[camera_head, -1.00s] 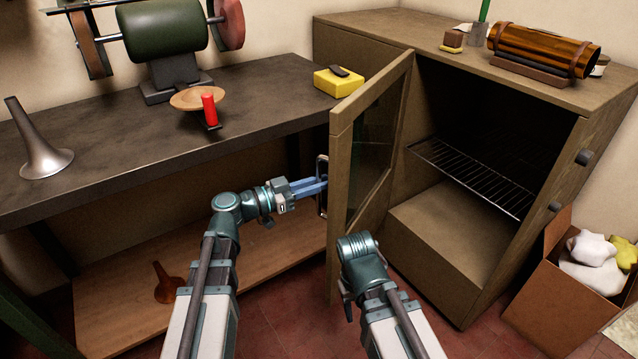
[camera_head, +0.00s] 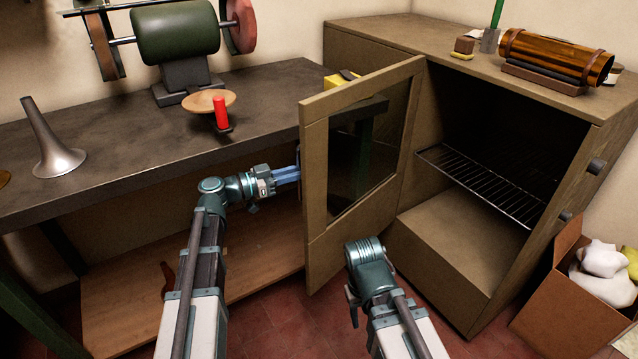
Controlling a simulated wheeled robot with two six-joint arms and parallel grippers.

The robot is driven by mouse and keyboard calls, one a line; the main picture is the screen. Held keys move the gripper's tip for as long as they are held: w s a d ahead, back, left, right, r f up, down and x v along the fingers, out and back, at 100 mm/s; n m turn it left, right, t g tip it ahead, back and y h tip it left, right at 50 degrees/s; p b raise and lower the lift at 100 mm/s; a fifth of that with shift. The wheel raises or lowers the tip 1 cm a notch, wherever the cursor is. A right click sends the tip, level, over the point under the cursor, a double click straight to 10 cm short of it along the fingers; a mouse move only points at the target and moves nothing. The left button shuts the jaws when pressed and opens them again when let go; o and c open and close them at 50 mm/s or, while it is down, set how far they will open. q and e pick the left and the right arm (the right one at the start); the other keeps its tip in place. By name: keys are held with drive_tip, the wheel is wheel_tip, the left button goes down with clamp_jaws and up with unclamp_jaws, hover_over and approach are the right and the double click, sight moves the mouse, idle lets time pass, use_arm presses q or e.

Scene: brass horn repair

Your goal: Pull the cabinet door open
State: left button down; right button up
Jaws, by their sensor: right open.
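The cabinet (camera_head: 440,240) stands at the right with its brown framed glass door (camera_head: 315,220) swung wide open towards me and to the left. The door handle (camera_head: 298,158) is on the door's outer face, mostly hidden behind the door's free edge. My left gripper (camera_head: 290,175) reaches that handle from the left with its blue fingers close together; their tips are hidden by the door edge. My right gripper (camera_head: 352,306) is open and empty, low in front of the door; it is mostly hidden behind my own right wrist.
The dark workbench (camera_head: 110,150) at the left holds a grinder (camera_head: 178,32), a grey horn bell (camera_head: 58,150) and a red-handled tool (camera_head: 221,113). Inside the cabinet is a wire rack (camera_head: 485,185). A cardboard box (camera_head: 565,300) stands at the cabinet's right.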

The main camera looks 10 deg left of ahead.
use_arm(q)
drive_tip(key=shift+w+a, duration=1.2)
drive_tip(key=c, duration=1.1)
unclamp_jaws()
drive_tip(key=shift+c, duration=0.2)
drive_tip(key=v, duration=1.4)
